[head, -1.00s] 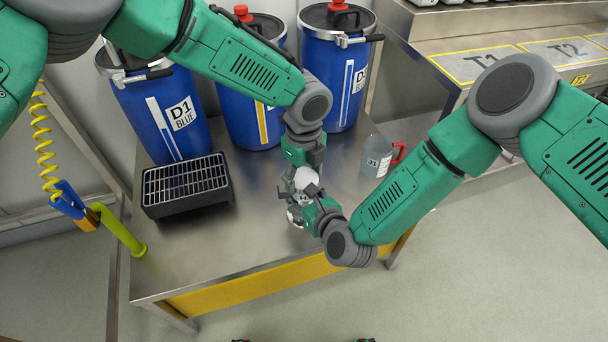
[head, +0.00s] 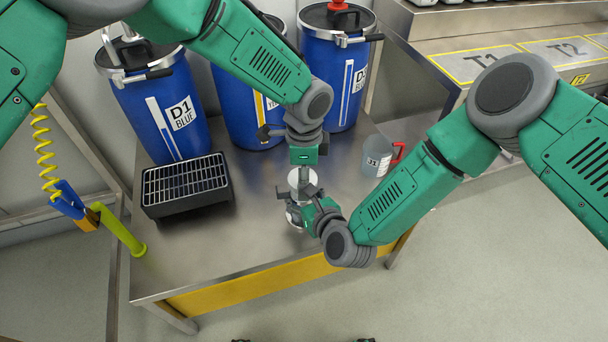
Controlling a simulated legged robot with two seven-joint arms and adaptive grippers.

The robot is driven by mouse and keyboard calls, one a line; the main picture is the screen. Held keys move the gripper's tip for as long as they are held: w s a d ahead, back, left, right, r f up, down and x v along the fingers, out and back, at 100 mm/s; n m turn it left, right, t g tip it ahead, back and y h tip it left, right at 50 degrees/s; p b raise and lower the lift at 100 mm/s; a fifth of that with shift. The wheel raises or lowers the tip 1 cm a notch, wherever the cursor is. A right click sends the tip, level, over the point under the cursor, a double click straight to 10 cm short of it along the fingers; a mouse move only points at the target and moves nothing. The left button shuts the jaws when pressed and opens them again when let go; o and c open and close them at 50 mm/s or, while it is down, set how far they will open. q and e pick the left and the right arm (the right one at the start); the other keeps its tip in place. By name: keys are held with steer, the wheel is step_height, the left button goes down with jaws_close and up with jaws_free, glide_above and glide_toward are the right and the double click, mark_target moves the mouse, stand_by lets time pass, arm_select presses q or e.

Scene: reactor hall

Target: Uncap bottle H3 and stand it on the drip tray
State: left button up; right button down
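A small bottle with a white top (head: 299,178) stands on the steel table, mostly hidden by my grippers. Its label cannot be read. My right gripper (head: 293,204) comes in from the right, low down, with its fingers around the bottle's body. My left gripper (head: 302,170) points down right over the white top. Its fingertips are hidden or too small to tell whether they grip the top. The drip tray (head: 187,208), a black box with a metal grate, sits left of the bottle and is empty.
Blue drums stand along the back, among them D1 (head: 165,105) and another at the right (head: 333,75). A grey jug labelled J1 (head: 377,157) with a red handle stands right of the bottle. The table (head: 235,240) between tray and bottle is clear.

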arm_select(q)
step_height(320, 180, up, 5)
steer(key=shift+d+f, duration=0.1)
steer(key=shift+c, duration=0.8)
steer(key=shift+o, duration=0.6)
steer(key=shift+r, duration=0.35)
steer(key=r+m, duration=0.2)
steer(key=m, duration=0.1)
steer(key=r+m, duration=0.1)
steer(key=r, duration=0.1)
steer(key=shift+s+a+t, duration=0.1)
steer(key=shift+a+t, duration=0.2)
steer(key=shift+a, duration=0.1)
steer(key=shift+m, duration=0.5)
steer(key=f, duration=0.7)
steer(key=shift+w+a+f, duration=0.2)
steer(key=shift+f, duration=0.1)
steer(key=shift+c, duration=0.4)
